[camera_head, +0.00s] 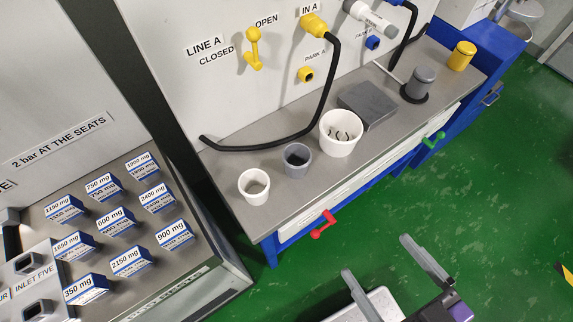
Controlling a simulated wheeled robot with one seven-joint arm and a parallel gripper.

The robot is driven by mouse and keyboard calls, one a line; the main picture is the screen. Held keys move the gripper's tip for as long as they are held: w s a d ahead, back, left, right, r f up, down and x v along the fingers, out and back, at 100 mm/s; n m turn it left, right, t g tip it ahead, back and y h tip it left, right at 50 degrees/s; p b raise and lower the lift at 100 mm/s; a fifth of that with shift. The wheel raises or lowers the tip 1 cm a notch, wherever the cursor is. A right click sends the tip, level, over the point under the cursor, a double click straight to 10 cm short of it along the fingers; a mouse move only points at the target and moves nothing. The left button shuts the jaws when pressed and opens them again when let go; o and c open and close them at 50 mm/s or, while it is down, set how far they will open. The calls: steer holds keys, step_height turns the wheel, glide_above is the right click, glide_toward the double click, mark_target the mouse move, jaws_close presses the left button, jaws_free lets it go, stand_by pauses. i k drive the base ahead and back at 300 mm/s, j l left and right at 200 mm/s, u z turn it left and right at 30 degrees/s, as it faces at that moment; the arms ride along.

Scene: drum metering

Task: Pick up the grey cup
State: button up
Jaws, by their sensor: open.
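The grey cup (297,160) stands upright and open-topped on the steel bench top, near its front edge. It sits between a small white cup (254,186) on its left and a larger white tub (341,134) on its right, with small gaps. My gripper (392,275) is at the lower right of the view, in front of the bench and over the green floor. Its two fingers are spread apart with nothing between them. It is well away from the grey cup.
A black hose (270,146) lies behind the cups. A grey block (366,105), a dark grey lidded jar (419,83) and a yellow canister (461,56) stand farther right. Red (322,225) and green (433,140) handles jut from the bench front. Labelled blocks (117,221) fill the left counter.

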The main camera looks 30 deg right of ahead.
mark_target(296, 158)
steer(key=l+u, duration=0.2)
steer(key=u, duration=0.25)
steer(key=k+l+u, duration=0.1)
steer(key=u, duration=0.35)
steer(key=k+l+u, duration=0.1)
steer(key=l+u, duration=0.15)
steer(key=u, duration=0.2)
